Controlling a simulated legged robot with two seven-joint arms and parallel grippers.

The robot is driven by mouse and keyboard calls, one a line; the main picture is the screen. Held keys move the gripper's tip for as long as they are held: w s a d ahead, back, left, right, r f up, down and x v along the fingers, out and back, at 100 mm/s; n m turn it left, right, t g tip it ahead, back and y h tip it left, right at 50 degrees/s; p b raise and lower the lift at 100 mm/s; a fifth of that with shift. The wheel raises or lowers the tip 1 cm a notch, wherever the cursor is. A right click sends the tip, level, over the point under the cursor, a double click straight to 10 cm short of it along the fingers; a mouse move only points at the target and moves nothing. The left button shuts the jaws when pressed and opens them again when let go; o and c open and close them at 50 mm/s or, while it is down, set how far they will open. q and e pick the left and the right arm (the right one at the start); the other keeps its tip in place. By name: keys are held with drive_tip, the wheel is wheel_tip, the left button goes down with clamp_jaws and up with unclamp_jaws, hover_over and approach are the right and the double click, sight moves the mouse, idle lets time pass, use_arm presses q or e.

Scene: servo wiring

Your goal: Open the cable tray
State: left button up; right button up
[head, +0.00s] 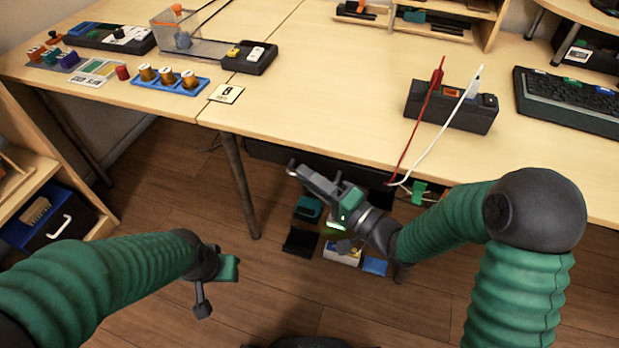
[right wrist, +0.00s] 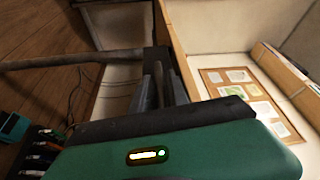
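A long dark tray (head: 268,153), which looks like the cable tray, hangs under the front edge of the table. Its right part is hidden behind my right gripper and arm. My right gripper (head: 295,170) is in front of the table edge, with its fingertips close to the tray in the picture; contact cannot be told. In the right wrist view its grey fingers (right wrist: 160,88) point at a dark part under the table edge, and their gap is unclear. My left gripper (head: 202,300) hangs low at the left over the floor, far from the tray, its fingers hard to make out.
A red cable (head: 414,120) and a white cable (head: 446,128) hang over the table edge from a dark block (head: 465,113). A table leg (head: 240,185) stands left of my right gripper. Several small boxes, including a blue one (head: 375,266), lie on the floor below.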

clamp_jaws()
drive_tip(key=shift+f, duration=0.15)
idle(0.9)
